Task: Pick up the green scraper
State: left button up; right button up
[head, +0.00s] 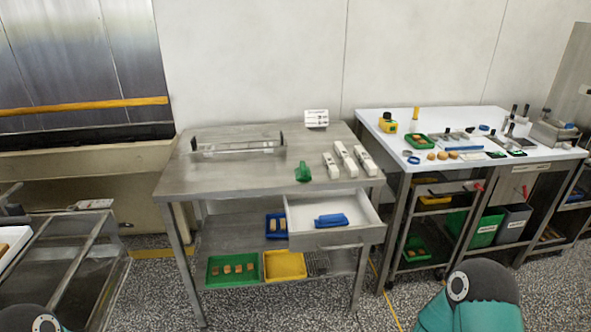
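The green scraper (303,172) lies on the steel table (225,172), near its front edge and right of the middle. It looks small from here and its exact outline is hard to make out. Nothing touches it. Teal and black parts of my arms show at the bottom left and bottom right corners of the head view. Neither gripper is in the picture.
Several white tools (347,160) lie right of the scraper, and a clear long frame (238,146) stands behind it. An open drawer (336,238) with a blue item (331,220) juts out below. A white-topped table (470,160) with trays stands right. Speckled floor lies in front.

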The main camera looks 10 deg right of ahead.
aim_at(302, 172)
jog(key=i, duration=0.9)
